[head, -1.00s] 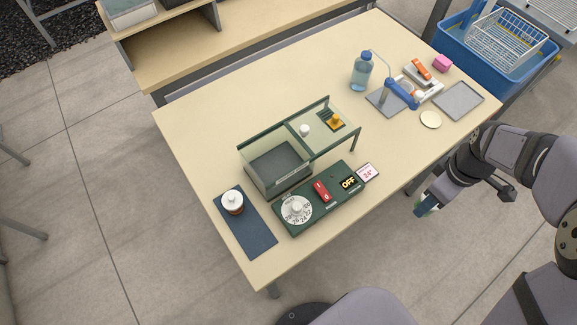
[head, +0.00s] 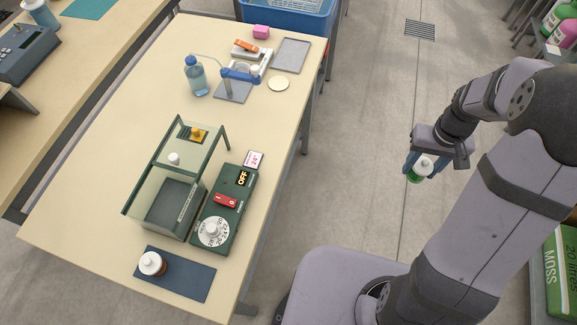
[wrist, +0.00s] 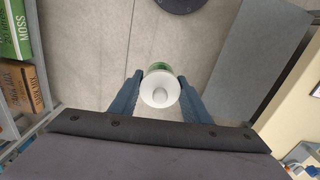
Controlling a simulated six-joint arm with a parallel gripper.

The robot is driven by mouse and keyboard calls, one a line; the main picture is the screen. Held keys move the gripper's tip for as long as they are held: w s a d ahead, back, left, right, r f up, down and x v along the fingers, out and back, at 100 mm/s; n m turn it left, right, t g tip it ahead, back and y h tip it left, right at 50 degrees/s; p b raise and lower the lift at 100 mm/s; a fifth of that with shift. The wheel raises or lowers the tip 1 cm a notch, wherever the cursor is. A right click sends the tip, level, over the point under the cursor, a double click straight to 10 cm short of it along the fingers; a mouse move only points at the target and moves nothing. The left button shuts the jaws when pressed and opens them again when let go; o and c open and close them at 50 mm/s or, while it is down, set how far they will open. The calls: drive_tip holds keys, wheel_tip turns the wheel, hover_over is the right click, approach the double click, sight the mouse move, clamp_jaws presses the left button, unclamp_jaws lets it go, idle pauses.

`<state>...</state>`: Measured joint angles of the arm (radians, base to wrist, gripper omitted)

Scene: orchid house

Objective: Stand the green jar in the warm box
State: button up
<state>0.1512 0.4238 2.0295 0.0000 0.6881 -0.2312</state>
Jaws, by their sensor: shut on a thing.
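My gripper (head: 418,166) is shut on the green jar (head: 416,177), which has a white lid and hangs over the floor, right of the table and clear of it. In the wrist view the jar (wrist: 160,85) sits between my two blue fingers, its white lid facing the camera. The warm box (head: 134,208) is a clear-walled box with a dark floor on the table; its front part looks open at the top and empty. Its lid (head: 186,155), with a white knob, lies to the far side on a green frame. The control panel (head: 225,200) beside it reads OFF.
A brown jar with a white lid (head: 152,264) stands on a dark mat (head: 190,277) near the box. A water bottle (head: 195,76), a blue-armed stand (head: 238,76), a grey tray (head: 291,55) and a pale disc (head: 278,84) occupy the far end. The table's right edge is between jar and box.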

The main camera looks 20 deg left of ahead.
drive_tip(key=shift+s+d+m, duration=0.15)
drive_tip(key=shift+d+m, duration=0.45)
drive_tip(key=shift+d, duration=0.2)
drive_tip(key=w+a+r+n+p, duration=0.1)
drive_tip(key=a+r+n, duration=0.1)
drive_tip(key=a+n, duration=1.05)
drive_tip(key=w+a+r+n, duration=0.15)
drive_tip(key=a+n, duration=0.45)
drive_tip(key=a, duration=1.3)
drive_tip(key=n+p, duration=0.2)
drive_tip(key=n, duration=2)
hover_over(174, 207)
drive_tip(key=shift+f, duration=3.75)
drive_tip(key=shift+f, duration=0.1)
